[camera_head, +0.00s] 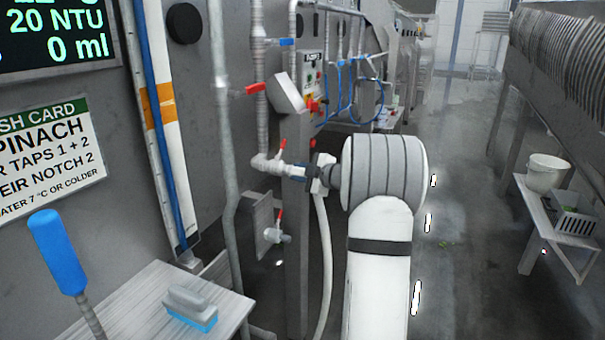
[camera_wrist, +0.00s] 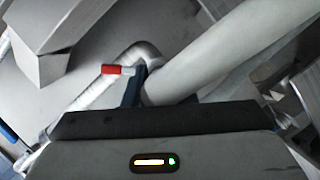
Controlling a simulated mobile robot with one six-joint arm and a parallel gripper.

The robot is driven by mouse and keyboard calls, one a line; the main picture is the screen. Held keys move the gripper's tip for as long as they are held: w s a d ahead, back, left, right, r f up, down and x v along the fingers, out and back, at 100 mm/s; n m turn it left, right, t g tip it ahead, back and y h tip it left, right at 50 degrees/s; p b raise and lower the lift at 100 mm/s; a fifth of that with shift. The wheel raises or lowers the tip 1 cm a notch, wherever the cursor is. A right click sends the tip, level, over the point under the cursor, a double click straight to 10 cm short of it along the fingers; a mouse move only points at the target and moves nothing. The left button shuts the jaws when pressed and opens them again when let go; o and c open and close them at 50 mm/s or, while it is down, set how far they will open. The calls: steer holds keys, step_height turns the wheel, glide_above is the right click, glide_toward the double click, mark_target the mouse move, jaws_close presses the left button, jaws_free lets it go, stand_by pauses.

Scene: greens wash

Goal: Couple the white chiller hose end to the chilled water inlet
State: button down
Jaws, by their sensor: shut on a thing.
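The white hose (camera_head: 325,265) hangs down from my gripper (camera_head: 322,176), which is shut on its upper end. My gripper is just right of this fitting. I cannot tell whether hose end and fitting touch.
A second red-handled valve (camera_head: 277,236) sits lower on the wall, near a grey post (camera_head: 297,270). A bench (camera_head: 140,310) at front left carries a blue-bristled brush (camera_head: 190,305). A blue-handled tool (camera_head: 57,250) stands at far left.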

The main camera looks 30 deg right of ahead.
steer(key=shift+w+a+r, duration=0.1)
steer(key=shift+w+a, duration=0.5)
steer(key=shift+w, duration=0.2)
steer(key=c, duration=1.1)
jaws_free()
steer(key=shift+s, duration=0.1)
steer(key=v, duration=0.7)
steer(key=shift+s+d+b, duration=0.1)
steer(key=shift+s+b, duration=0.2)
